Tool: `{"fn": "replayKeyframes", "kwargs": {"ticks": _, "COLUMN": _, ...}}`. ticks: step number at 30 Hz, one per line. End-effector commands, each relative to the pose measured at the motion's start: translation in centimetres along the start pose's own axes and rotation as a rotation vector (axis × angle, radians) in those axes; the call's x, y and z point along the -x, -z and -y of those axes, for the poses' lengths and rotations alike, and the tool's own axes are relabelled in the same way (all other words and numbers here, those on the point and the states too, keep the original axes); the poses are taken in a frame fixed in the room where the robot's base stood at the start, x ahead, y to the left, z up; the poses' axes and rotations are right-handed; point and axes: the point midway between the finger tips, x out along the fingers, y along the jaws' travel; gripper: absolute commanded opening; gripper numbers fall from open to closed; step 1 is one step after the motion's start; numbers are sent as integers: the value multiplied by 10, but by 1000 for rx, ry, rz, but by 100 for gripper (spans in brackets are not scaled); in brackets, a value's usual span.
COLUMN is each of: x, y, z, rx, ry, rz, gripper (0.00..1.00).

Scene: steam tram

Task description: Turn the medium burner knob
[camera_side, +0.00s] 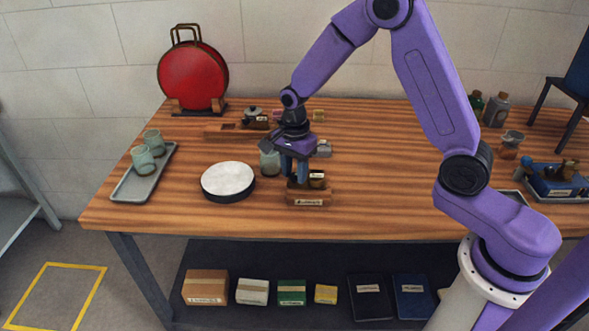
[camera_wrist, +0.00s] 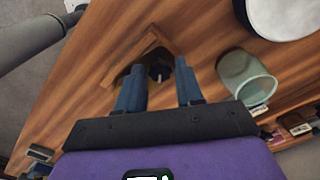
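A small wooden stand (camera_side: 309,198) with a pale label on its front sits near the table's front edge. Small dark and brass-coloured parts (camera_side: 317,179) show on it. My gripper (camera_side: 297,177) points down at the stand's left part, and its fingers partly hide what is there. In the wrist view, the wooden stand (camera_wrist: 130,58) lies beyond my gripper (camera_wrist: 159,69). A dark knob-like part (camera_wrist: 160,71) shows between the two blue fingers, with a gap on each side. The fingers are apart. I cannot tell which burner this knob belongs to; the label is unreadable.
A greenish cup (camera_side: 270,162) stands close to the left of my gripper; it also shows in the wrist view (camera_wrist: 246,80). A white-topped round drum (camera_side: 228,182) is further left. A tray (camera_side: 143,180) holds two cups.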

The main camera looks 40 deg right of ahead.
Motion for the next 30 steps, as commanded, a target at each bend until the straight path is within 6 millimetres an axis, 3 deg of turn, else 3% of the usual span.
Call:
{"fn": "replayKeyframes", "kwargs": {"ticks": 2, "x": 0, "y": 0, "z": 0, "rx": 0, "ry": 0, "rz": 0, "gripper": 36}}
{"fn": "replayKeyframes", "kwargs": {"ticks": 6, "x": 0, "y": 0, "z": 0, "rx": 0, "ry": 0, "rz": 0, "gripper": 0}}
{"fn": "replayKeyframes", "kwargs": {"ticks": 30, "x": 1, "y": 0, "z": 0, "rx": 87, "ry": 0, "rz": 0, "gripper": 0}}
